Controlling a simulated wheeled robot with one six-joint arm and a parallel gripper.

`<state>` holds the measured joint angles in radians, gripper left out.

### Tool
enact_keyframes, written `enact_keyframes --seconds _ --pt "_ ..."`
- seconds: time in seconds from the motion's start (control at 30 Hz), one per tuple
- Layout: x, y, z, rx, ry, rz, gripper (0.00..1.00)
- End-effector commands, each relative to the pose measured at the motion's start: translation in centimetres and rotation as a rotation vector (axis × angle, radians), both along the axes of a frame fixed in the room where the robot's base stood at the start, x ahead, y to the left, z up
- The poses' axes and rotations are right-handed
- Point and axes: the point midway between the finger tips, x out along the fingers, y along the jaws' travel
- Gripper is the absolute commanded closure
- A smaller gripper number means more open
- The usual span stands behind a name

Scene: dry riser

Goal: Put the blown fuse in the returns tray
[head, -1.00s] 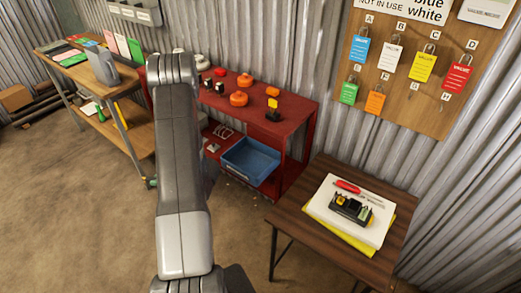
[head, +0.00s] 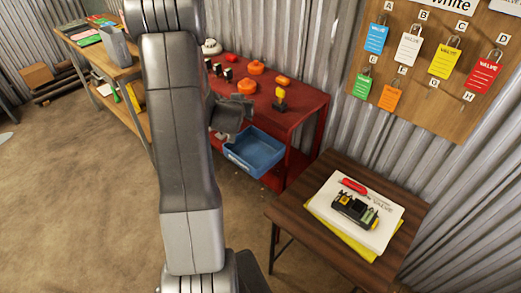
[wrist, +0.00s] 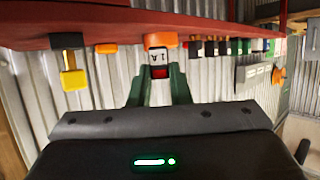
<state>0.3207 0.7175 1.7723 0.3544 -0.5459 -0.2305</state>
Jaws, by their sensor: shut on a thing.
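My gripper (wrist: 158,84) is shut on a small white block with dark marks and a red end, which looks like the fuse (wrist: 158,57). The fuse sits between the two green fingers in the wrist view. In the head view my arm hides the fuse and the fingertips; only the grey wrist part shows, just above and left of the blue tray. The blue open tray (head: 235,160), probably the returns tray, juts out from the lower part of the red cart. It has a small pale label, too small to read. Its visible floor looks empty.
The red cart top (head: 300,103) carries orange knobs and a yellow-and-black piece (head: 280,98). A wooden table (head: 290,210) at right holds a black fuse holder (head: 353,211) on papers, beside a red tool. A tag board (head: 430,60) hangs on the wall.

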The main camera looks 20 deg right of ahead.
Motion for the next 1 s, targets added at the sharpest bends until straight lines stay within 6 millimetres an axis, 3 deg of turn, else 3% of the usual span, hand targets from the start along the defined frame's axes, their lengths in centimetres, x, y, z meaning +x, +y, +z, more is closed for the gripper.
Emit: enact_keyframes --seconds 0.3,0.6,1.0 --pt "-4.1 -1.9 0.8 0.001 -0.005 -0.287 1.00" --pt "-8.5 -0.8 0.0 -0.002 0.001 -0.574 1.00" --pt "-9.7 0.3 -1.4 -0.001 -0.001 -0.663 1.00"
